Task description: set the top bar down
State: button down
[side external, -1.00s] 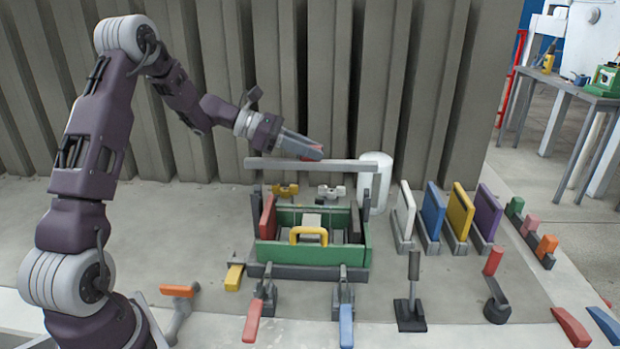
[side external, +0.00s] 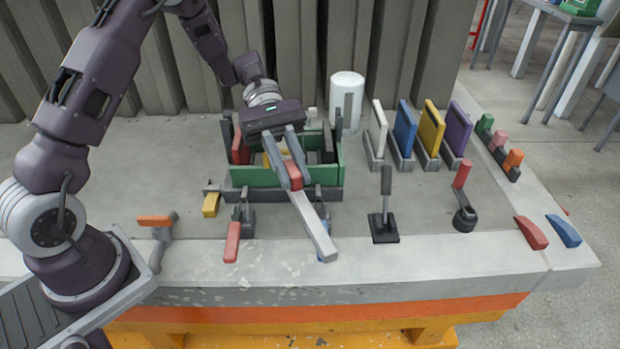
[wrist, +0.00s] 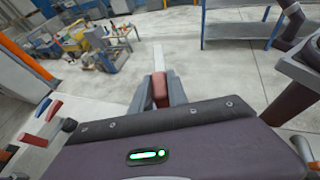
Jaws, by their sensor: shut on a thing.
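The top bar (side external: 315,225) is a long grey bar with a red grip. My gripper (side external: 293,176) is shut on the red grip, in front of the green mould (side external: 208,180)'s open top. The bar slopes down from the jaws towards the table's front and overlaps the blue-handled clamp in the side view; I cannot tell whether they touch. In the wrist view the red grip sits between my fingers (wrist: 159,94), and the pale bar (wrist: 158,57) extends ahead. Dark uprights (side external: 338,120) stand at the mould's sides with no bar across them. My gripper hides part of the mould.
A red-handled clamp (side external: 232,243) stands before the mould. A white cylinder (side external: 346,88) is behind it. White, blue, yellow and purple panels (side external: 431,125) stand in holders at right. A black upright lever (side external: 385,205) stands front right. Bare table (side external: 175,145) lies left of the mould.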

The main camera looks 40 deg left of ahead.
jog(key=s+a+f+m+g+y, duration=0.3)
jog(key=m+g+y, duration=0.1)
jog(key=m+y, duration=0.5)
jog(key=s+a+f+m+g+y, duration=0.2)
jog(key=s+a+m+g+y, duration=0.1)
jog(key=m+y, duration=0.5)
jog(key=w+r+m+t+y, duration=0.1)
jog(key=w+m+t+y, duration=0.1)
jog(key=w+m, duration=0.1)
jog(key=w+a+r+m+t+y, duration=0.1)
jog(key=w+r+m+t+y, duration=0.1)
jog(key=w+m+t+y, duration=0.1)
jog(key=w+a+r+m+t+y, duration=0.1)
jog(key=w+m+t+y, duration=0.2)
jog(key=w+m, duration=0.1)
jog(key=shift+a+r, duration=0.2)
jog(key=shift+a, duration=0.05)
jog(key=w+d+r+m+t+h, duration=0.3)
jog(key=w+d+r+m+t, duration=0.75)
jog(key=w+m+t, duration=0.3)
jog(key=shift+t, duration=0.35)
jog(key=f, duration=2.7)
jog(key=shift+s+a+f, duration=0.15)
jog(key=shift+s+f, duration=0.05)
jog(key=c, duration=1.3)
grip_release()
